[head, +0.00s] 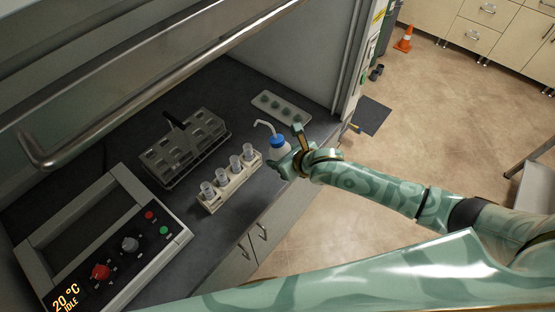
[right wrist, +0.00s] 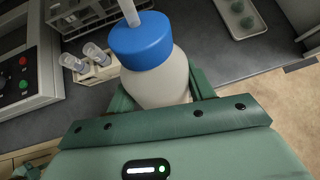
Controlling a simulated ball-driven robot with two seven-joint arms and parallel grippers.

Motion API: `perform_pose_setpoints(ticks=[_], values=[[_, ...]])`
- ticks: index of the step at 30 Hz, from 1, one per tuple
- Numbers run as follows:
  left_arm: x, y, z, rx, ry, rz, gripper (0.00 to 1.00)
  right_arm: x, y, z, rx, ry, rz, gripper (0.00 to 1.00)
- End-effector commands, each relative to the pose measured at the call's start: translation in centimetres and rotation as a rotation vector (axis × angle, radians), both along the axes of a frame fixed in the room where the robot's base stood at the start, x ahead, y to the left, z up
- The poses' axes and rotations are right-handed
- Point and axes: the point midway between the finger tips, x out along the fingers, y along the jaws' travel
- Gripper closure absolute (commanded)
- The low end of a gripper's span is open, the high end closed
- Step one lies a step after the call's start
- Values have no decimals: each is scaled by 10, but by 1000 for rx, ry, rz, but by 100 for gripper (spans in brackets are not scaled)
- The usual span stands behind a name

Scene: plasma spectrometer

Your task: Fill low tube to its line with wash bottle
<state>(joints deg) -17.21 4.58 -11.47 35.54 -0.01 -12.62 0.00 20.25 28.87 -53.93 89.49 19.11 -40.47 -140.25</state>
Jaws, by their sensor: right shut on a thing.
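The wash bottle (head: 279,148) has a white body, a blue cap and a bent white spout pointing left in the head view. My right gripper (head: 290,163) is shut on it and holds it upright beside the tube rack's right end. The bottle also fills the middle of the right wrist view (right wrist: 152,62). A small pale rack (head: 232,188) holds several clear tubes (head: 222,176) with whitish lower parts. Which tube is low, and the fill lines, are too small to tell. My left gripper is not in view.
A larger grey rack with a dark handle (head: 183,148) stands behind the tube rack. A white tray with green round items (head: 281,108) lies at the back right. A control panel (head: 130,244) reading 20 °C IDLE is at left. The raised sash bar (head: 150,90) crosses above.

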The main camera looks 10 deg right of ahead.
Motion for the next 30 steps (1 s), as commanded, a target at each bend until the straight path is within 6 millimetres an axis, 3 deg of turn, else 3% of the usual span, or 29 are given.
perform_pose_setpoints(ticks=[1,15,30], values=[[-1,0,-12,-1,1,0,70,-2,0,-5,20,-20,0,55],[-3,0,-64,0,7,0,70,-14,-10,14,162,-204,0,55],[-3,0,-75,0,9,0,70,-16,-13,24,198,-255,0,55]])
